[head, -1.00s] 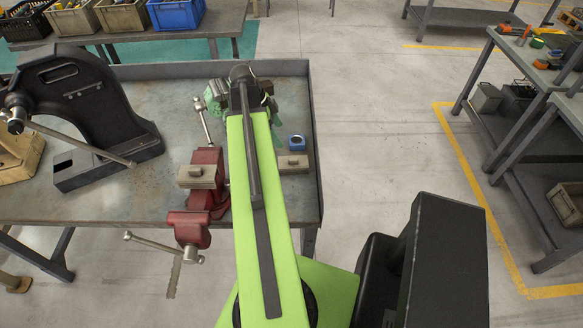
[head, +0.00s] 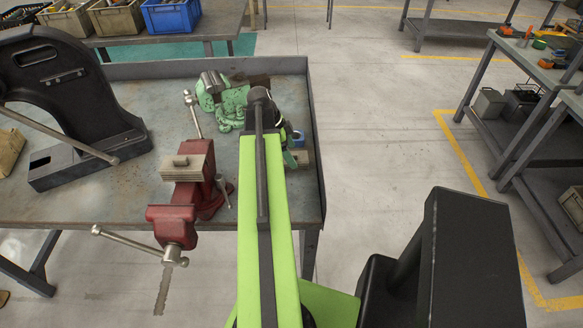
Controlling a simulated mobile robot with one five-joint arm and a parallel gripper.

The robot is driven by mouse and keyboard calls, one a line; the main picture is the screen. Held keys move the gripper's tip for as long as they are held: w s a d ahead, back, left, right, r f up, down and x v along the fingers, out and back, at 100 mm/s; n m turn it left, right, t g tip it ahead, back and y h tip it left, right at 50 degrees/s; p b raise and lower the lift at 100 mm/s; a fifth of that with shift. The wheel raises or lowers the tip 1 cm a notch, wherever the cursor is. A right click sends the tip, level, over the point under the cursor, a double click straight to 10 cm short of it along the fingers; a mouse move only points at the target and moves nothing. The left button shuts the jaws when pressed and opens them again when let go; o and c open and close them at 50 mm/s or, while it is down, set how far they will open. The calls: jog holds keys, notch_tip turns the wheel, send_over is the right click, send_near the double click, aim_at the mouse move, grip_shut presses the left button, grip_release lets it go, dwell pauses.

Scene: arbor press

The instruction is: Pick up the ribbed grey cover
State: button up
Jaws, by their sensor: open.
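A grey-beige block with a raised ridge, which may be the ribbed grey cover (head: 187,166), lies on top of the red vise (head: 200,196) on the bench. A similar grey-beige piece (head: 303,158) lies at the bench's right side, partly hidden by my arm; I cannot tell from this view which is ribbed. My gripper (head: 287,136) is at the far end of my green arm, over the right part of the bench, mostly hidden by the arm. It is open, and nothing shows between its fingers. It is apart from the block on the vise.
A mint-green vise (head: 222,98) stands behind my arm, and a small blue object (head: 298,138) is near my gripper. The black arbor press (head: 70,105) stands at left, its long lever jutting right. The bench (head: 110,190) has a raised right edge.

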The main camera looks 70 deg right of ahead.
jog(key=shift+x, duration=0.8)
jog(key=shift+w+r, duration=0.1)
jog(key=shift+r, duration=0.1)
jog(key=c, duration=1.5)
